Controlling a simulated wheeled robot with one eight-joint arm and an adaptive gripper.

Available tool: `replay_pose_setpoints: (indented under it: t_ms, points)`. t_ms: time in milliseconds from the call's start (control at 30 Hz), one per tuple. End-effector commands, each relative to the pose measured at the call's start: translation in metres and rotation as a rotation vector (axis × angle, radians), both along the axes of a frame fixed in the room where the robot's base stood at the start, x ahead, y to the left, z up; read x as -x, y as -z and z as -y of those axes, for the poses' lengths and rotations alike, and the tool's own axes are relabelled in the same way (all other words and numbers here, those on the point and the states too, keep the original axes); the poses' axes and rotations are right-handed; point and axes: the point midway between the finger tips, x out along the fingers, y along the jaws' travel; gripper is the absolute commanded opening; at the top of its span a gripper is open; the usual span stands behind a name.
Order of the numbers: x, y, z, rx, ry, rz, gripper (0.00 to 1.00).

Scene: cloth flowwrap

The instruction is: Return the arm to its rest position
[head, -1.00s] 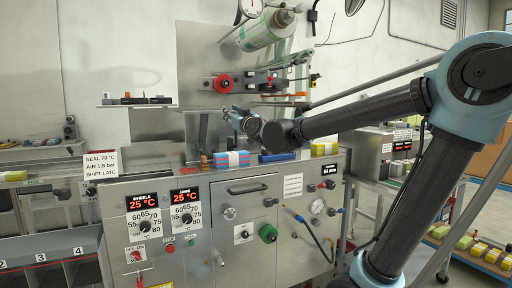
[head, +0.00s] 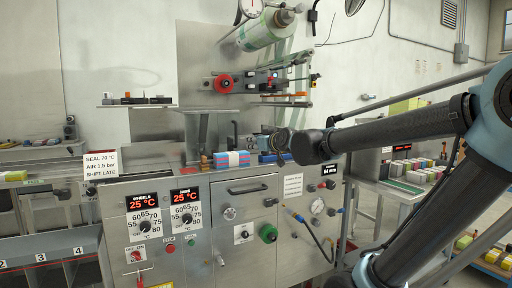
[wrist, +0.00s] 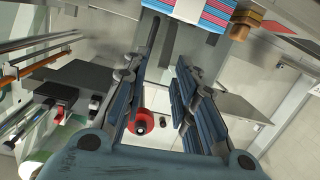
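My arm (head: 400,128) reaches in from the right edge in the head view, its forearm roughly level in front of the wrapping machine. My gripper (wrist: 158,75) shows in the wrist view with its two blue-grey fingers apart and nothing held between them.
The film roll (head: 266,30) hangs above. A side table with several coloured packs (head: 415,177) stands right, behind my arm.

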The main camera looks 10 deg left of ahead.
Motion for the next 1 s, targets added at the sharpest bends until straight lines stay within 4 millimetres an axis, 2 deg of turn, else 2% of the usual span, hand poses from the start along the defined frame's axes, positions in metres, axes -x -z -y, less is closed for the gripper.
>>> replay_pose_setpoints:
  t_ms: [567,667,767,1000]
  points:
    - [0.004,0.012,0.01,0.017,0.007,-0.031,0.26]
    - [0.009,0.031,0.027,0.044,0.023,-0.084,0.26]
    - [0.023,0.066,0.057,0.09,0.054,-0.185,0.26]
    - [0.082,0.168,0.147,0.202,0.181,-0.504,0.26]
